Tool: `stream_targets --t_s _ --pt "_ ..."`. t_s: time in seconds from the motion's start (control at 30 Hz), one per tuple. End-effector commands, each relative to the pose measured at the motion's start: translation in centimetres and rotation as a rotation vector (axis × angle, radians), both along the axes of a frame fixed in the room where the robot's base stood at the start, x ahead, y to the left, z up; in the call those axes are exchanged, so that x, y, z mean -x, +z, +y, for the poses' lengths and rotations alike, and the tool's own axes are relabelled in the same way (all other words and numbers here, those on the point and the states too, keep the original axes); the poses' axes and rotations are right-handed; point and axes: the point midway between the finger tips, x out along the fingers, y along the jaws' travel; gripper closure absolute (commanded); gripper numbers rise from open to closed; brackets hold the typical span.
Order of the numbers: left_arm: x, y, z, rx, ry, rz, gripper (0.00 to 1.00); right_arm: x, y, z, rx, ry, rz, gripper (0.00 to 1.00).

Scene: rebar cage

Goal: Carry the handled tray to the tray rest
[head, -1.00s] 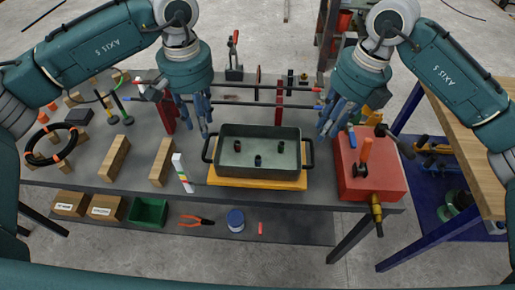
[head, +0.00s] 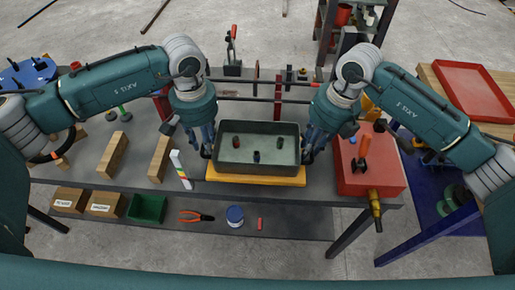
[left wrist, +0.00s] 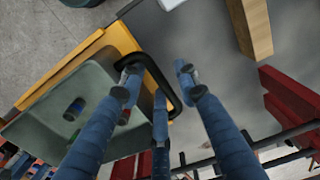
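The handled tray (head: 280,134) is a grey-green open box with dark handles on its left and right ends and a few small dark and red pieces inside. It sits on a yellow-orange board (head: 257,180) on the grey workbench. My left gripper (head: 207,148) is at the tray's left handle. In the left wrist view my left gripper (left wrist: 160,85) has its blue fingers spread on both sides of the black handle (left wrist: 153,68), with a gap between them. My right gripper (head: 308,152) is at the right handle; its fingers are partly hidden. I cannot tell which thing is the tray rest.
A red box (head: 371,175) with a brass valve stands close right of the tray. A white marked block (head: 180,170) and wooden blocks (head: 161,158) are to the left. Red posts with bars (head: 277,98) stand behind. A red shallow tray (head: 472,90) lies on a wooden table at right.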

Motion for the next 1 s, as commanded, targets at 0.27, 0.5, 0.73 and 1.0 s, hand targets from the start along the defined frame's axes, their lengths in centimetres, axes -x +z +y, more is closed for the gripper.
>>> stream_targets --t_s 0.27,0.5,0.73,1.0 --pt "-0.01 -0.13 -0.01 0.0 0.0 0.0 0.68 0.0 -0.15 0.03 0.0 0.0 0.0 0.76" --pt "-0.01 -0.11 0.01 0.0 0.001 0.0 1.0 0.0 -0.13 0.01 0.001 0.0 0.0 1.0" --pt "-0.02 -0.1 0.07 -0.001 0.001 0.0 1.0 -0.01 -0.12 -0.04 0.001 0.0 0.0 1.0" --pt "-0.09 0.67 0.1 -0.001 0.002 -0.002 1.0 -0.07 0.66 -0.06 0.001 0.0 -0.002 1.0"
